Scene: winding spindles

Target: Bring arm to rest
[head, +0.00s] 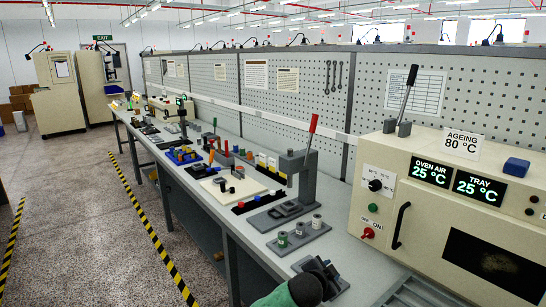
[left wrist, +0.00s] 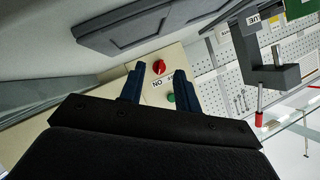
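My left gripper (left wrist: 162,72) is open in the left wrist view, its two dark blue fingers apart with nothing between them. Past them show the red knob (left wrist: 159,67) and green button (left wrist: 171,98) of the oven, upside down and some way off. In the head view a dark jaw-like shape (head: 324,270) with a green rounded part shows at the bottom edge, over the bench in front of the oven. It looks like the end of my left arm, mostly cut off by the frame. My right gripper is not in view.
The cream oven (head: 455,235) stands on the bench at the right. A press with a red handle (head: 312,123) and a plate with several small cylinders (head: 299,235) are close by. Trays and tools fill the bench further back. The floor at the left (head: 70,240) is clear.

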